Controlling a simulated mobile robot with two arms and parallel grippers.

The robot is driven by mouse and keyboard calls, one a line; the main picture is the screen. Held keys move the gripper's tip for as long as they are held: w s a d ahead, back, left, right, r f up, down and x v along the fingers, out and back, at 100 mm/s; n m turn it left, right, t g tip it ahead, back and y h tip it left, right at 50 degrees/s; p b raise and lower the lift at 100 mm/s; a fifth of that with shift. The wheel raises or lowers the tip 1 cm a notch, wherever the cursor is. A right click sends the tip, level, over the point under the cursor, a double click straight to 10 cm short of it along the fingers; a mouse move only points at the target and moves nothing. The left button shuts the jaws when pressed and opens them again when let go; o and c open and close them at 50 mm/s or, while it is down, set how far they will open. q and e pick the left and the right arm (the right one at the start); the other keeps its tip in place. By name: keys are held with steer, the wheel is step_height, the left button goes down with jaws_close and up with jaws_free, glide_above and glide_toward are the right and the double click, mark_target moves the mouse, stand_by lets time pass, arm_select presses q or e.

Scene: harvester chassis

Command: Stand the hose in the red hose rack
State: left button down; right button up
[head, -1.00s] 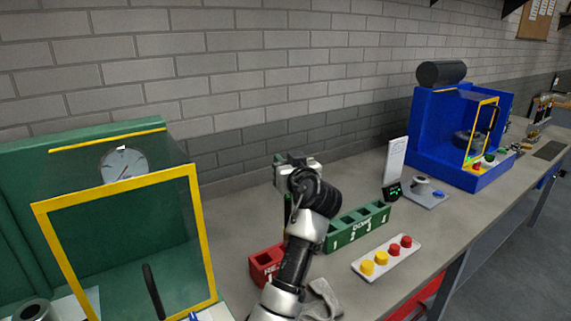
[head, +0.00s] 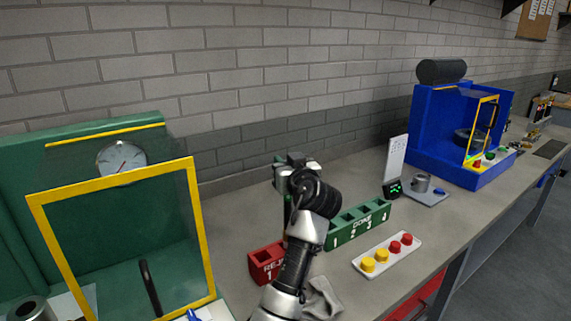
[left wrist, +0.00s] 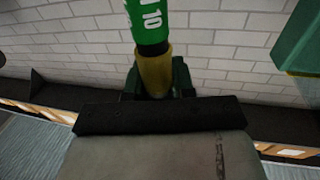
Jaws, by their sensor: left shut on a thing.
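The red hose rack (head: 262,264) stands on the bench left of my left arm in the head view. Its lettering and right part are partly hidden behind the arm. My left gripper (head: 291,163) is raised above the bench, behind and above the red rack. In the left wrist view the gripper (left wrist: 156,85) is shut on the hose (left wrist: 150,22). The hose has a green body marked 10 and a brass-coloured end. In the head view the hose is mostly hidden by the gripper and arm. My right gripper is in neither view.
A green DONE rack (head: 360,226) with numbered slots stands right of the arm. A white button panel (head: 387,255) lies in front of it. A grey cloth (head: 324,300) lies beside my arm. A green machine (head: 95,165) with a yellow-framed door stands left, a blue machine (head: 432,135) right.

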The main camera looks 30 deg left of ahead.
arm_select(q)
step_height(320, 180, down, 6)
steer(key=b, duration=0.5)
steer(key=shift+r, duration=0.15)
stand_by(0.8)
steer(key=c, duration=0.9)
jaws_free()
steer(key=shift+o, duration=0.2)
